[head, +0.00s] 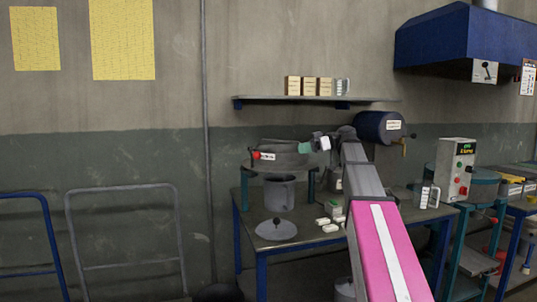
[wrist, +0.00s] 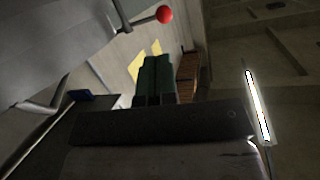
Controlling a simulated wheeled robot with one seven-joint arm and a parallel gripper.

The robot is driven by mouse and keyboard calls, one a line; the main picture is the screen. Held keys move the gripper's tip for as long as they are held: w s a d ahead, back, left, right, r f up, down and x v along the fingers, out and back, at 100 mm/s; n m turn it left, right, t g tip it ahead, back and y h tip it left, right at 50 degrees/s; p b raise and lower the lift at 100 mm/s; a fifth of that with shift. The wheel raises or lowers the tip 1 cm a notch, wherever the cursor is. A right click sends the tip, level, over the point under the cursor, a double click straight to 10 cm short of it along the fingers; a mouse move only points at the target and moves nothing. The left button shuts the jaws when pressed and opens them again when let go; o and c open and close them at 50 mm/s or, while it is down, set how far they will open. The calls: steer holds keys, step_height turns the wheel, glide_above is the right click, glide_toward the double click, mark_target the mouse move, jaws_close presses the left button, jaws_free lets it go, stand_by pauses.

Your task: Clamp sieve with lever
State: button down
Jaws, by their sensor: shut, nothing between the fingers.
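The sieve (head: 284,160) is a wide grey drum on a stand with teal posts above the bench. A lever with a red ball knob (head: 256,155) is at its left front. In the wrist view the red knob (wrist: 165,14) is at the top on a thin metal rod, beside a large grey surface (wrist: 60,45) that looks like the sieve. My gripper (head: 304,147) is at the sieve's right upper side, apart from the knob. Its green fingers (wrist: 156,62) are together and empty in the wrist view. Whether they touch the sieve I cannot tell.
A grey pot (head: 279,194) stands under the sieve. A round lid (head: 276,230) lies on the bench front, with small white blocks (head: 329,225) to its right. A shelf (head: 310,98) with several boxes and a blue drum (head: 380,127) are behind.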

mark_target(259, 155)
steer(key=shift+w+d+r+n+y, duration=0.15)
steer(key=shift+r+n+y, duration=0.15)
steer(key=shift+r+n, duration=0.5)
steer(key=shift+f, duration=0.3)
steer(key=s+a+f, duration=0.1)
steer(key=a+f, duration=0.1)
steer(key=a, duration=1.1)
steer(key=shift+a+f, duration=0.35)
steer(key=shift+a, duration=0.05)
steer(key=shift+s, duration=0.1)
steer(key=shift+s+a+m+t, duration=0.4)
steer(key=shift+a+m+t, duration=0.15)
steer(key=shift+t, duration=0.25)
steer(key=shift+s+a+m+t, duration=0.4)
steer(key=shift+a+m+t, duration=0.15)
steer(key=shift+t, duration=0.25)
steer(key=a+m+t+h, duration=0.4)
steer(key=a+m+t, duration=0.2)
steer(key=a+t, duration=0.2)
steer(key=shift+w+m, duration=0.25)
steer(key=shift+m, duration=0.15)
steer(key=shift+r, duration=0.1)
